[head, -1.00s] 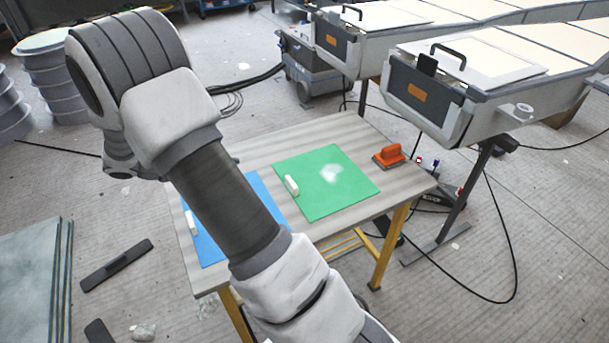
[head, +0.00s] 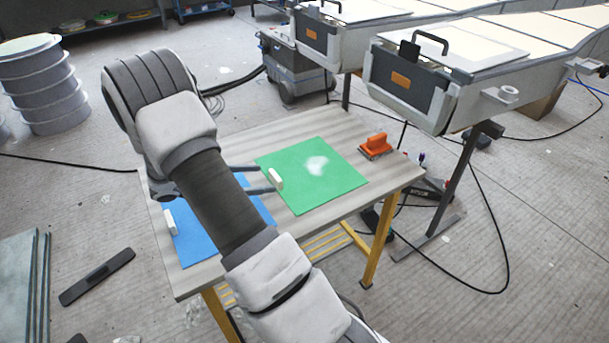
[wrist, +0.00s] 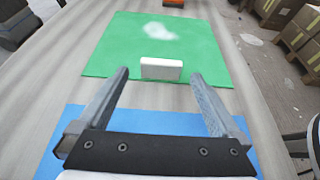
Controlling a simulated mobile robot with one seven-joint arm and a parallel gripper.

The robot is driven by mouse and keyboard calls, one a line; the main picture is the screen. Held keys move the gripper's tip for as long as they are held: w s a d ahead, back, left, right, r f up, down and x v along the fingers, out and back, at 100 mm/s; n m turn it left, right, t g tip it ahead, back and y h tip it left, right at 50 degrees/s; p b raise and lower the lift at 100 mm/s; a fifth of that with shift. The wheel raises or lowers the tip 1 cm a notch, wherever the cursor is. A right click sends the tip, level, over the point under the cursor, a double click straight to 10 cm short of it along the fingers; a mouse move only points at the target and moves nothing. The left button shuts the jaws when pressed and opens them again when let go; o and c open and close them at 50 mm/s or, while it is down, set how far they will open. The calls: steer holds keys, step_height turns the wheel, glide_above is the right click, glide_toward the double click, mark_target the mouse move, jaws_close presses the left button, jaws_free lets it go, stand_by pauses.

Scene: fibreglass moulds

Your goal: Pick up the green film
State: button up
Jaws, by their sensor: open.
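The green film (head: 329,183) lies flat on the table, with a whitish patch in its middle. It also shows in the wrist view (wrist: 205,58). A small white block (head: 275,179) stands at its near edge, seen in the wrist view (wrist: 161,69) just ahead of my fingertips. My gripper (head: 265,178) is open, its two fingers spread with nothing between them. In the wrist view the fingertips (wrist: 158,74) lie on either side of the white block, at the film's near edge. I cannot tell how high they are above the table.
A blue film (head: 207,240) with another white block (head: 171,221) lies left of the green one, partly behind my arm. An orange-handled tool (head: 376,146) sits at the table's right corner. Mould stands (head: 410,85) rise behind the table (head: 350,212).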

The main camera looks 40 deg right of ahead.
mark_target(273, 175)
steer(key=shift+r+b+x, duration=0.15)
steer(key=shift+b+x, duration=0.35)
steer(key=shift+x, duration=0.95)
steer(key=shift+r+b+x, duration=0.2)
steer(key=shift+b+x, duration=0.3)
steer(key=shift+x, duration=0.95)
steer(key=shift+s+d, duration=0.1)
steer(key=c, duration=1.3)
